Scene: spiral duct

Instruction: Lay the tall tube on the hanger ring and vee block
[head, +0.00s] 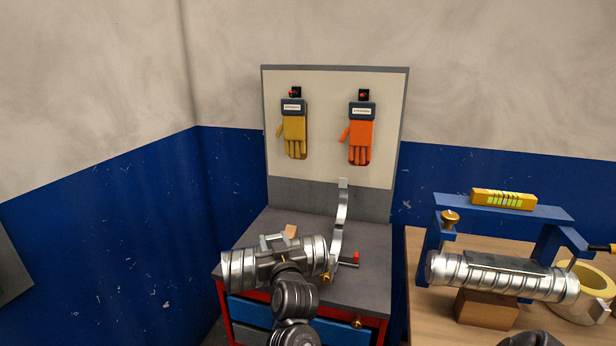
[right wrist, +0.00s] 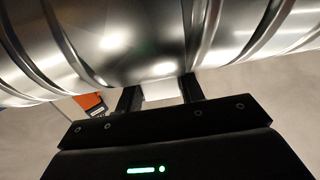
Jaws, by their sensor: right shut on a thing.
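The tall tube (head: 240,268), a shiny spiral-ribbed metal duct, lies roughly level in the head view, in front of the grey cabinet top. My right gripper (head: 279,251) is shut on it near mid-length; in the right wrist view the tube (right wrist: 130,40) fills the top, beyond the fingers (right wrist: 160,94). A curved metal strap (head: 342,222), apparently the hanger ring, rises just right of the tube; its lower part is partly hidden. A small tan block (head: 291,231), possibly the vee block, shows behind the tube, mostly hidden. I cannot tell whether the tube touches either.
A second ribbed duct (head: 500,277) lies on a wooden block (head: 486,308) on the right bench, under a blue frame (head: 500,206) with a yellow level (head: 503,199). A tape roll (head: 601,287) lies beside it. A board with gloves (head: 335,125) stands behind the cabinet.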

